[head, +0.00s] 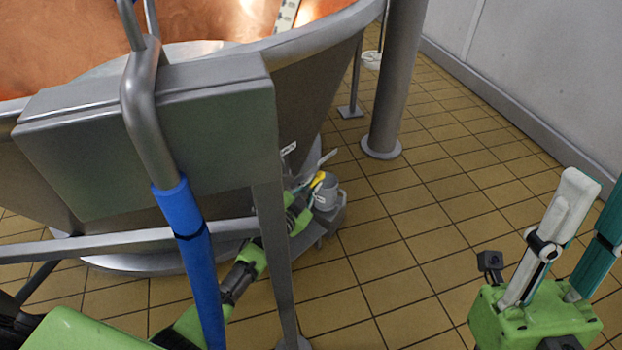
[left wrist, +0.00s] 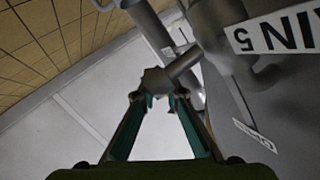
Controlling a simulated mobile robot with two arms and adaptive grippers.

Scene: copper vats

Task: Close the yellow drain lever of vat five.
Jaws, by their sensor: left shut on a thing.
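The yellow drain lever (head: 318,180) shows as a small piece at the drain valve (head: 327,195), low on the vat (head: 310,95). My left arm reaches past a steel post, and my left gripper (head: 304,192) is at the lever, partly hidden. In the left wrist view my left gripper (left wrist: 162,98) has its fingertips drawn together at a grey, toothed part (left wrist: 157,80) on a short bar. The lever's yellow does not show there. A label (left wrist: 275,33) ends in "IN 5". My right gripper (head: 590,215) is at the right edge, fingers apart, partly cut off.
A grey box (head: 150,125) on a steel post (head: 271,260) stands in front of the vat. A blue-sleeved pipe (head: 195,260) crosses before it. A thick column (head: 397,80) stands behind.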

